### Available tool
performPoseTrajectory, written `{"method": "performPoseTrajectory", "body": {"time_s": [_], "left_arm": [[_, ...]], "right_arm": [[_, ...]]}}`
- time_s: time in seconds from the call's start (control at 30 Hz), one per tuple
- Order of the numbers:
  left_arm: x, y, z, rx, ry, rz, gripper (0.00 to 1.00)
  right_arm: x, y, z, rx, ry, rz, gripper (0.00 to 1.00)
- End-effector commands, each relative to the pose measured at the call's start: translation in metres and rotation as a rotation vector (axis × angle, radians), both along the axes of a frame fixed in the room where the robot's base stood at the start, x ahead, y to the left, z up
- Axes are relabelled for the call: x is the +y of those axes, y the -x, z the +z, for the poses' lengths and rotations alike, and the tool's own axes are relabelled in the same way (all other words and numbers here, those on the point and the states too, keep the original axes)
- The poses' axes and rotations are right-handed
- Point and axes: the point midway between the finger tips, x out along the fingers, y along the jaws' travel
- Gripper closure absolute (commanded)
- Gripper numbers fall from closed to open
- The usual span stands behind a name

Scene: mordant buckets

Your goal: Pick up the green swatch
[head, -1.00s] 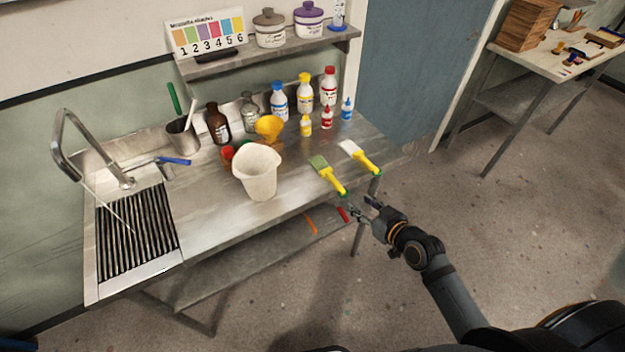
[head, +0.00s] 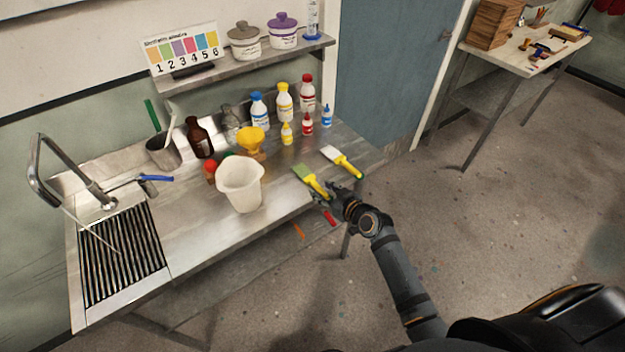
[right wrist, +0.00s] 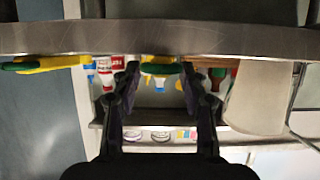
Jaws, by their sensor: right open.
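A brush (head: 311,180) with a flat green head and a yellow handle lies near the table's front edge, in the head view; nothing else there shows clearly as a green swatch. My right gripper (head: 322,193) is open and empty at its handle end. In the right wrist view the gripper's fingers (right wrist: 158,80) stand apart, with a yellow handle (right wrist: 160,69) in the gap between them. Contact cannot be told. My left gripper is not in view.
A white-headed brush (head: 343,162) lies just to the right. A white bucket (head: 240,185) stands to the left, with a yellow funnel (head: 250,139) and bottles (head: 284,100) behind it. A numbered colour chart (head: 183,48) stands on the shelf. The steel table (head: 195,235) has clear room at front left.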

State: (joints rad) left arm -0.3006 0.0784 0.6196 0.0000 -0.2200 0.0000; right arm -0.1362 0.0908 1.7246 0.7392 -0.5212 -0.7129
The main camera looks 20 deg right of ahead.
Motion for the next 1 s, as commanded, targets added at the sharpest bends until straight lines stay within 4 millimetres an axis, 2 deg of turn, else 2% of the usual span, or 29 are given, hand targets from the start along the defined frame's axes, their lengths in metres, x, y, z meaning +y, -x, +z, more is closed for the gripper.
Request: {"method": "performPoseTrajectory", "body": {"time_s": [0.1, 0.3, 0.6, 0.87, 1.0], "left_arm": [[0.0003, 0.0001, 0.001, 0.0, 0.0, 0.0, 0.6], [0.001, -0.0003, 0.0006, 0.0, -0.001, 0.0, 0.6], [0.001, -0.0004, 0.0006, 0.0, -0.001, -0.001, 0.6], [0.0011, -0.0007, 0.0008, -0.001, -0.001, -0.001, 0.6], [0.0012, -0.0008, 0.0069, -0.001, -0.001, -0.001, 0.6]], "right_arm": [[0.0032, -0.0071, -0.0037, 0.001, 0.0, 0.0, 0.57], [0.0031, -0.007, -0.0046, 0.001, 0.0, 0.0, 0.58], [0.0028, -0.0068, -0.0045, 0.001, 0.0, 0.0, 0.99], [0.0027, -0.0067, -0.0044, 0.001, 0.0, 0.0, 1.0], [0.0027, -0.0069, 0.0032, 0.001, 0.0, 0.0, 1.0]]}}
